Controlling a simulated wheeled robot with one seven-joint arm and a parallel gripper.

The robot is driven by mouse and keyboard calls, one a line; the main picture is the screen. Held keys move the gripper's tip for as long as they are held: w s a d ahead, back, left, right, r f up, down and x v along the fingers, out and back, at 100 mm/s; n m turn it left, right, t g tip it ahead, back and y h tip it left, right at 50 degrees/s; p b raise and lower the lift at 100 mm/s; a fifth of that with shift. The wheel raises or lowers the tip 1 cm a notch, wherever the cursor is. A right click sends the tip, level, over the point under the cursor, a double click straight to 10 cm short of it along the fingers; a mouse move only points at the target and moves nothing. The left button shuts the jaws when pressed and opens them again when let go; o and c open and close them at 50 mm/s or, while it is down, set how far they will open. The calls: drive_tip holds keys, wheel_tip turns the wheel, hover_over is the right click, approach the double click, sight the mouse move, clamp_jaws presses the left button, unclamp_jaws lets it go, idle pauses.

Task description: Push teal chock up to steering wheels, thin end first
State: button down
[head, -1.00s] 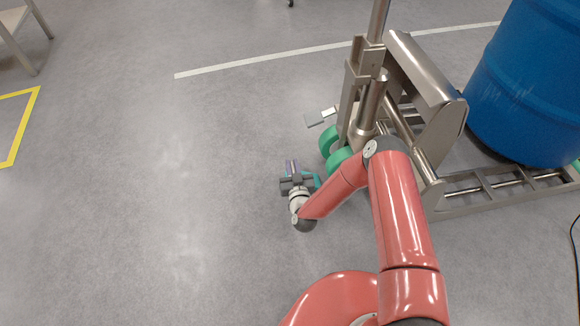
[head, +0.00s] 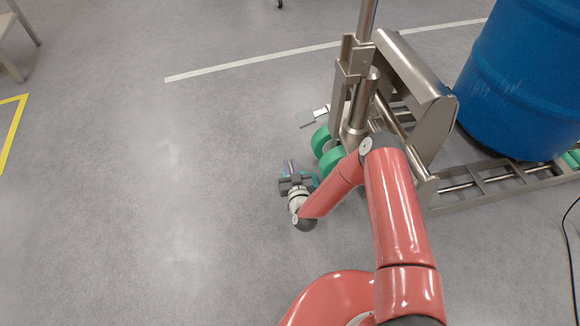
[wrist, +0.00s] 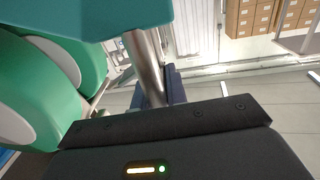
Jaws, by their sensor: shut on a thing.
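The teal chock (head: 315,181) shows only as small patches beside my gripper (head: 292,180) in the head view; my gripper and wrist hide most of it. In the wrist view a teal face of the chock (wrist: 90,15) fills the top left, with a metal rod (wrist: 148,65) running down from it to my gripper. My gripper is shut on the chock, low near the floor. The two green steering wheels (head: 332,160) stand just right of it, under the steel lifter. They also show large in the wrist view (wrist: 40,90). I cannot tell whether the chock touches them.
The lifter's steel frame (head: 440,195) and a blue drum (head: 515,85) stand at right. A grey pedal (head: 308,120) juts out left beyond the wheels. A black cable (head: 570,230) lies at far right.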

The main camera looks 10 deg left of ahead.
drive_tip(key=shift+w+d+f, duration=0.15)
drive_tip(key=shift+d+f, duration=0.15)
drive_tip(key=c, duration=1.3)
unclamp_jaws()
drive_tip(key=p+v, duration=0.1)
drive_tip(key=v, duration=0.7)
drive_tip(key=shift+a, duration=0.1)
